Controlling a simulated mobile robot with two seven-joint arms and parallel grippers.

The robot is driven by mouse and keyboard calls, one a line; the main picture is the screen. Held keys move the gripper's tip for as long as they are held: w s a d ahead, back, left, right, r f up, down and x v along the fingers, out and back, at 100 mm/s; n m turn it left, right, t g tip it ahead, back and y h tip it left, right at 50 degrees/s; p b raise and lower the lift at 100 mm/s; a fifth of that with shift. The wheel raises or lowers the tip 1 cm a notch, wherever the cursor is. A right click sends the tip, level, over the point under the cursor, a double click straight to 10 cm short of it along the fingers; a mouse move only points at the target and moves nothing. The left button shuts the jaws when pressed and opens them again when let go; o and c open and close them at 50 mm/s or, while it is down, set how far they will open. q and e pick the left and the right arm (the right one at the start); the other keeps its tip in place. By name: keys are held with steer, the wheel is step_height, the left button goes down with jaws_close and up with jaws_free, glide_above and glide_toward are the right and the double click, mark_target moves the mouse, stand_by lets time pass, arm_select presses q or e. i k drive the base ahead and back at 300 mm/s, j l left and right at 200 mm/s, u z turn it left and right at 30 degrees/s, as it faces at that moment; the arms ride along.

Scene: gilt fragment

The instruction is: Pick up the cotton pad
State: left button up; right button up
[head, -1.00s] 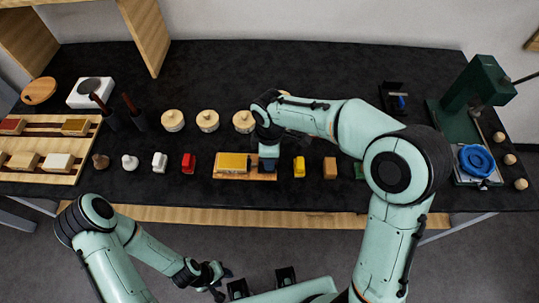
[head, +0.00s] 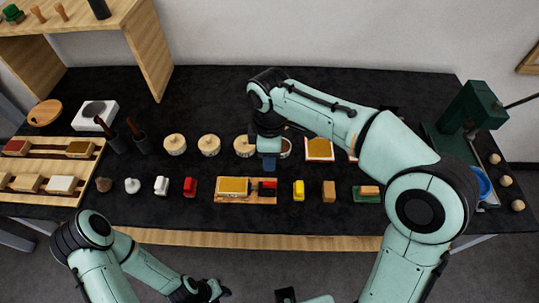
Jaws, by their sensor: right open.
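I cannot tell for certain which item is the cotton pad; a small white rounded piece (head: 132,186) in the front row is one pale candidate. My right gripper (head: 269,163) points down over the black table, open, just behind a wooden board (head: 246,200). The board carries a gold-topped block (head: 233,186) and a small red-and-dark block (head: 267,184), below the fingertips in the picture and apart from them. Nothing shows between the fingers. My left gripper (head: 207,290) is low at the front, off the table, its jaws unclear.
Several round lidded jars (head: 209,145) stand behind the front row. Small white, red, yellow and orange blocks (head: 299,190) line the front. A wooden rack (head: 60,168) is left, a green press (head: 472,112) right. My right forearm hides part of the table's right side.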

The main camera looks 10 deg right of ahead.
mark_target(133, 186)
steer(key=k, duration=1)
